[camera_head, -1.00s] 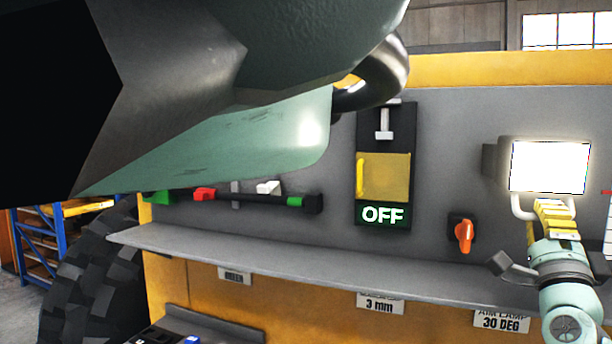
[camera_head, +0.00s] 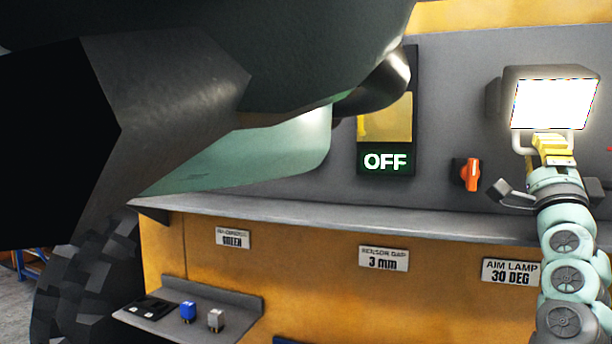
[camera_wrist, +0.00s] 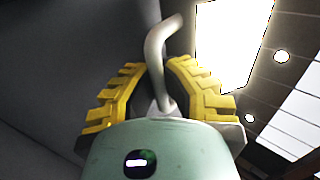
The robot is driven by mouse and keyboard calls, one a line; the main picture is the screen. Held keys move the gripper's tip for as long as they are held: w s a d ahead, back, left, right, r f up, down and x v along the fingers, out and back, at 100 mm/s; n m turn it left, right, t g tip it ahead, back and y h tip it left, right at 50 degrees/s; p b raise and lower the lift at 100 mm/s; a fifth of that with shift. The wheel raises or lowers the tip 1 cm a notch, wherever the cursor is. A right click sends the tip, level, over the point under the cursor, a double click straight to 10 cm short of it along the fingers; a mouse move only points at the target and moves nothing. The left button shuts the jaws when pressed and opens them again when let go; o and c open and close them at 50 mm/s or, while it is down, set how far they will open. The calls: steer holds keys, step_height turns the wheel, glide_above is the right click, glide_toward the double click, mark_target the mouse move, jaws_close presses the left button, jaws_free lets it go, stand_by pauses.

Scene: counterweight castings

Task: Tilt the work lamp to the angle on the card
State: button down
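The work lamp (camera_head: 550,72) is a dark box with a bright white face, mounted on the grey panel at right in the head view. Its lit face (camera_wrist: 230,45) also shows at the upper right of the wrist view. A pale bent handle (camera_wrist: 155,52) hangs below the lamp. My gripper (camera_head: 548,140) is at that handle, its yellow fingers (camera_wrist: 160,75) close on either side of the tube; they appear shut on it. The card (camera_head: 510,271) below the shelf reads AIM LAMP 30 DEG. No angle scale is readable.
An orange knob (camera_head: 471,174) sits on the panel left of my arm. An OFF sign (camera_head: 385,161) is under a yellow cover (camera_head: 397,118). A grey shelf (camera_head: 330,218) runs across below. A lower ledge (camera_head: 245,298) holds a blue and a grey block. A large dark and green body blocks the upper left.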

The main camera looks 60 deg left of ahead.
steer(key=shift+w+a+f, duration=0.15)
steer(key=shift+w+f, duration=0.05)
steer(key=shift+w, duration=0.05)
steer(key=c, duration=1)
jaws_free()
steer(key=shift+s, duration=0.1)
steer(key=shift+v, duration=3.75)
